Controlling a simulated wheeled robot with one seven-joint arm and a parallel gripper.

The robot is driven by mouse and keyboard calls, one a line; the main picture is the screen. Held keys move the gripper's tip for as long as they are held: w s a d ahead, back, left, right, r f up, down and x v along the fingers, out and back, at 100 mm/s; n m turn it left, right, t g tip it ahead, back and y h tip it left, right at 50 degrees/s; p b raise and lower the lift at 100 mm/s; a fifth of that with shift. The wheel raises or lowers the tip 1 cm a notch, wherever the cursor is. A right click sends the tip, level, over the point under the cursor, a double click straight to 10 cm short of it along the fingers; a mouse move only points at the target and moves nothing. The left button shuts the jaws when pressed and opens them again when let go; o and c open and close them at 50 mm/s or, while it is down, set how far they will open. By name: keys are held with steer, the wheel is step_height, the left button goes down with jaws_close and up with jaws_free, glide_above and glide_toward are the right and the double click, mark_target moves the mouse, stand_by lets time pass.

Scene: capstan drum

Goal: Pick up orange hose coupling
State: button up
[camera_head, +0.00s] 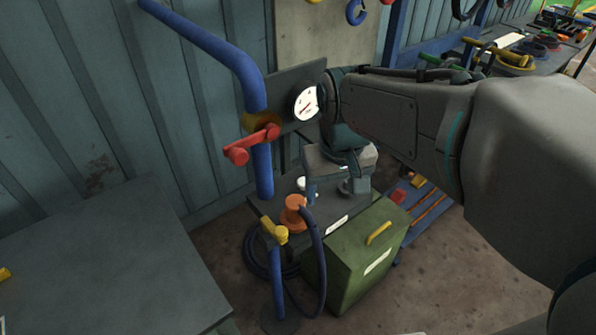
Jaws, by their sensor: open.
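The orange hose coupling (293,212) stands on a dark stand, on the end of a dark blue hose (318,255) that curves down to the floor. It is just right of the blue pipe. My gripper (325,198) is just above and to the right of the coupling, pointing down. A gap shows between it and the coupling, though depth is hard to judge. It is open, with nothing seen between its fingers, which are small in the picture.
A blue pipe (262,165) with a red lever valve (252,143) rises left of the coupling. A yellow valve (278,232) sits close below it. A green box (352,262) with a yellow handle stands front right. A gauge (306,102) is above. A grey table (110,265) fills the lower left.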

steer(key=r+n+g, duration=0.1)
steer(key=n, duration=0.1)
glide_above(296, 203)
step_height(296, 203, down, 13)
steer(key=shift+f+p, duration=0.15)
steer(key=shift+p, duration=0.15)
steer(key=shift+c, duration=0.2)
steer(key=c, duration=1.2)
